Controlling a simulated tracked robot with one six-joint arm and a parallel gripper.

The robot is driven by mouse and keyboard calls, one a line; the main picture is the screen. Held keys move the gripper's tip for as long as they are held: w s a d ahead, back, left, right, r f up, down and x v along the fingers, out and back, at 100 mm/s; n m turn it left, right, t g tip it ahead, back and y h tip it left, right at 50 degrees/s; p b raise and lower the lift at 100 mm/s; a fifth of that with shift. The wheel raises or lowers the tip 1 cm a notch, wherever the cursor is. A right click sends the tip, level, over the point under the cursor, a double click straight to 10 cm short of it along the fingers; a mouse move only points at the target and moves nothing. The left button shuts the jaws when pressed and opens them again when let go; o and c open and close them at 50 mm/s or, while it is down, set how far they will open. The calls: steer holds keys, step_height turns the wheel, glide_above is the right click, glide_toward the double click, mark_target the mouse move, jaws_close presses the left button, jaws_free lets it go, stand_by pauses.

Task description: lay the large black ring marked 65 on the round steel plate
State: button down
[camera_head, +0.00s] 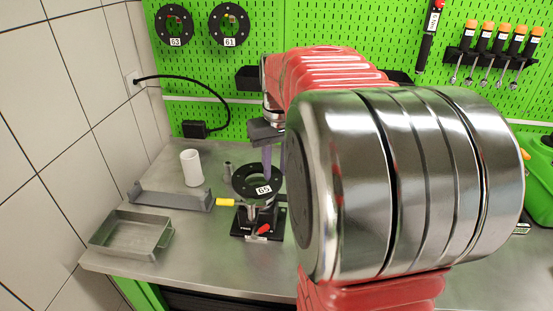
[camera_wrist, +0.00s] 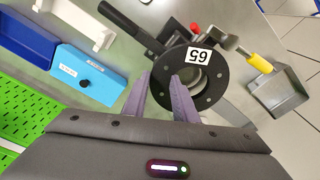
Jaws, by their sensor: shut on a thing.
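The large black ring marked 65 (camera_head: 240,182) is held nearly level above a clamp fixture (camera_head: 244,234) with a black base, a yellow handle and a red handle. It also shows in the wrist view (camera_wrist: 222,82), its label towards the camera. My gripper (camera_head: 268,172) has purple fingers shut on the ring's rim; in the wrist view the fingertips (camera_wrist: 163,74) stand on either side of it. The round steel plate is not clearly visible; the ring covers the top of the fixture. I cannot tell whether the ring touches anything below.
A white cylinder (camera_head: 192,168), a grey rack (camera_head: 172,200) and a shallow metal tray (camera_head: 133,235) stand left of the fixture. Rings 63 (camera_head: 174,25) and 61 (camera_head: 229,24) hang on the green wall. Blue bins (camera_wrist: 88,77) show in the wrist view. My arm hides the bench's middle.

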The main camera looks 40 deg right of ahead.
steer(key=shift+f, duration=0.65)
steer(key=shift+s+f, duration=0.1)
steer(key=shift+f, duration=0.45)
stand_by(1.3)
steer(key=c, duration=1.6)
jaws_free()
steer(key=shift+o, duration=1.2)
steer(key=shift+a+f, duration=0.1)
steer(key=shift+a, duration=0.1)
step_height(320, 180, up, 14)
steer(key=s, duration=0.1)
steer(key=shift+s, duration=0.2)
